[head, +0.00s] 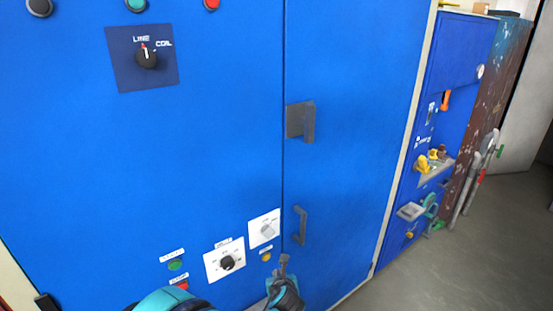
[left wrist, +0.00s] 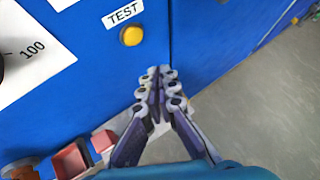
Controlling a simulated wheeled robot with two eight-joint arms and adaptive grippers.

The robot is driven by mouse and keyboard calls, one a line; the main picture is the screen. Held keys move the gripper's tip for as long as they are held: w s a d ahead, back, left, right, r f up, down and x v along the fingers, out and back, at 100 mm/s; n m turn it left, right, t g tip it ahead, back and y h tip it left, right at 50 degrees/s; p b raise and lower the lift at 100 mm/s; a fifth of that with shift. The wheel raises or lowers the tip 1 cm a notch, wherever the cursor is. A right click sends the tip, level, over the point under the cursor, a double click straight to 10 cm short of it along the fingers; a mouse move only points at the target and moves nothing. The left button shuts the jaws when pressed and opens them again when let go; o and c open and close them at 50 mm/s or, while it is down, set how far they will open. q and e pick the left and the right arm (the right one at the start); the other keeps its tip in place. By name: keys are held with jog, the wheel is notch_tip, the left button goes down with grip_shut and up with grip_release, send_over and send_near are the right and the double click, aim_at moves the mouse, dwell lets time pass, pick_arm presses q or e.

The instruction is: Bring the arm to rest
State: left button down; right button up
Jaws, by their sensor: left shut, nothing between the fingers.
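My left gripper (head: 284,260) is at the bottom middle of the head view, in front of the lower part of a big blue cabinet (head: 215,130). A teal part of my arm shows at the bottom edge, to the left of it. In the left wrist view the gripper (left wrist: 158,73) has its fingers together with nothing between them. Its tips are just below and right of a yellow button (left wrist: 131,35) under a TEST label. I cannot tell whether they touch the cabinet. My right gripper is in neither view.
Another blue cabinet (head: 457,48) stands to the right. Grey floor (head: 490,225) is clear at the right.

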pick_arm(q)
jog(key=s+a+r+n+g, duration=0.2)
jog(key=s+a+r+n, duration=0.75)
jog(key=a+n, duration=0.4)
jog(key=s+a+n+g+h, duration=0.1)
jog(key=s+a+n, duration=0.3)
jog(key=s+n, duration=1.2)
jog(key=n, duration=0.4)
jog(key=shift+s+r+g, duration=0.25)
jog(key=shift+r+g, duration=0.05)
